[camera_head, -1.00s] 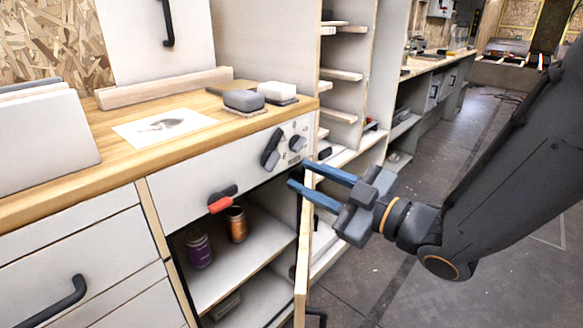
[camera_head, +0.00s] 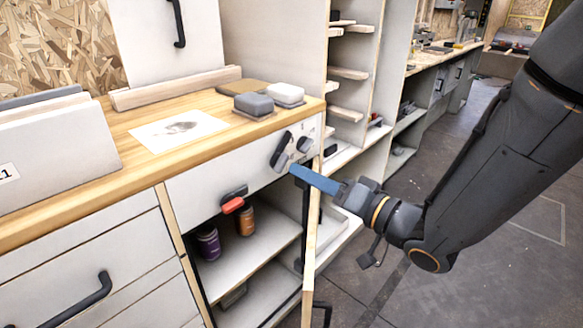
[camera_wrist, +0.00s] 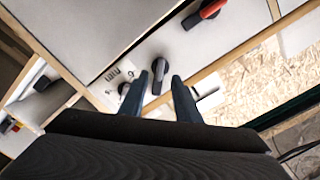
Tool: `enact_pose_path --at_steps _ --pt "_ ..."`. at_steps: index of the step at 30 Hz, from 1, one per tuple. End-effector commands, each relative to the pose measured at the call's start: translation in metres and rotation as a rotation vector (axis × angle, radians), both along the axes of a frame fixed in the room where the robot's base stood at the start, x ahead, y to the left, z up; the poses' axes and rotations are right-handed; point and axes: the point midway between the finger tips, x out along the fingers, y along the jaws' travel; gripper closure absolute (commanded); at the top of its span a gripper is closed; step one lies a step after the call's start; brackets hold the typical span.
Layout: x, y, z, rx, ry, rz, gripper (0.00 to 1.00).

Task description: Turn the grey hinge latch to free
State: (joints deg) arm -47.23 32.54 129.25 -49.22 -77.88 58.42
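The grey hinge latch (camera_head: 282,150) is a dark lever on the white panel under the worktop, tilted with its top to the right. In the wrist view the grey latch (camera_wrist: 160,70) shows between and just beyond the fingertips. My gripper (camera_head: 294,170) has blue fingers and sits just below and right of the latch in the head view. In the wrist view my gripper (camera_wrist: 160,77) is open, with a finger on each side of the latch. Contact cannot be made out.
A smaller dark knob (camera_head: 304,145) is right of the latch. A red-tipped latch (camera_head: 233,203) is lower left. An open door (camera_head: 311,246) stands below my gripper. Cans (camera_head: 208,243) are on the shelf beneath. Grey and white blocks (camera_head: 254,104) sit on the worktop (camera_head: 150,150) above.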

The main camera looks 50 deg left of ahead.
Motion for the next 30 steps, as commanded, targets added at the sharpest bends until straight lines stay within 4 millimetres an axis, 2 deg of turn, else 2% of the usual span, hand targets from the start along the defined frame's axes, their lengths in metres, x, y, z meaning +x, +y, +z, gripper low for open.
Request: enact_pose_path --at_steps 3,9,20,26,30 --pt "-0.003 0.020 0.000 0.000 -0.002 0.003 0.70" --pt "-0.004 0.042 0.000 0.000 -0.001 0.001 0.70" --pt "-0.004 0.048 0.000 0.000 -0.002 0.000 0.70" --pt "-0.004 0.048 0.000 0.000 -0.002 0.000 1.00" --pt "-0.004 0.048 0.000 0.000 -0.002 0.000 1.00"
